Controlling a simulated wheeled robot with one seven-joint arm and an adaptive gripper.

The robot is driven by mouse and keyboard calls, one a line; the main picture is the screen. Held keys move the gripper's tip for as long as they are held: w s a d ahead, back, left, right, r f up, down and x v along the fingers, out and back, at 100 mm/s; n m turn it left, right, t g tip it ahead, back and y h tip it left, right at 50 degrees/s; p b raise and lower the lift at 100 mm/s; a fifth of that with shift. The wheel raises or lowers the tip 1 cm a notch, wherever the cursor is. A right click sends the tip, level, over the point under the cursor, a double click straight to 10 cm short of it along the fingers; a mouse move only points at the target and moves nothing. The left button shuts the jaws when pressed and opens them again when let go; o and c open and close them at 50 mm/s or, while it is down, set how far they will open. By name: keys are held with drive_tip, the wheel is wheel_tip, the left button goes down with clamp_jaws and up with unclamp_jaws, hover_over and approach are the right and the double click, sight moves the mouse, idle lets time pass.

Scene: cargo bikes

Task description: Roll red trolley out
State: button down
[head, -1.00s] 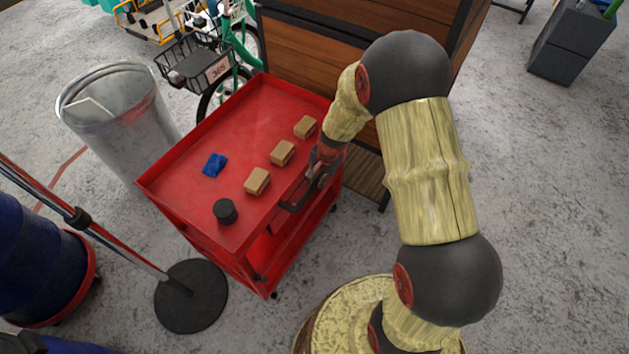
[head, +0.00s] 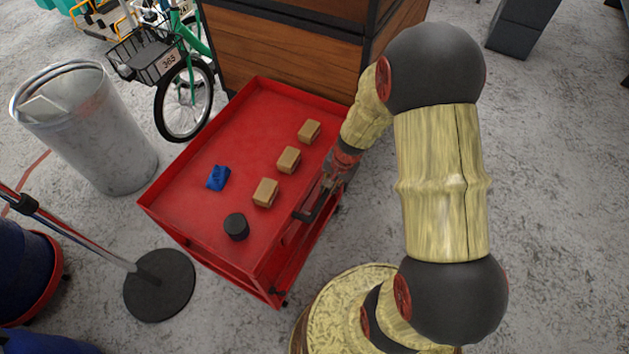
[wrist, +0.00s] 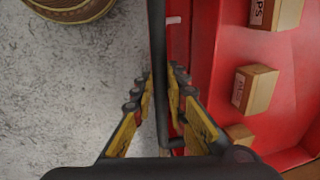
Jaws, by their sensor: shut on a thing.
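The red trolley (head: 200,215) stands in the middle of the head view, with a shallow top tray and a lower shelf. A dark handle bar (head: 313,207) runs along its right side; it also shows in the wrist view (wrist: 158,60). My gripper (head: 332,183) is at this handle. In the wrist view my gripper (wrist: 160,100) has its yellow fingers on both sides of the bar, shut on it. On the tray lie several small brown boxes (head: 289,160), a blue item (head: 217,178) and a black round item (head: 236,227).
A metal bin (head: 90,130) and a post with a round black base (head: 160,285) stand to the left. A green bike (head: 185,100) and a wooden crate (head: 285,50) are close behind the trolley. Bare concrete floor (head: 545,200) lies to the right.

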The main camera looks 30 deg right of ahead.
drive_tip(key=s+d+b, duration=0.1)
drive_tip(key=s+d, duration=0.3)
drive_tip(key=s, duration=0.1)
drive_tip(key=shift+s, duration=0.4)
drive_tip(key=c, duration=1.8)
unclamp_jaws()
drive_tip(key=shift+o, duration=0.2)
drive_tip(key=shift+w, duration=0.1)
wheel_tip(320, 180, up, 12)
drive_tip(key=s+d, duration=0.1)
drive_tip(key=s, duration=0.1)
drive_tip(key=shift+d+f, duration=0.15)
drive_tip(key=shift+d, duration=0.1)
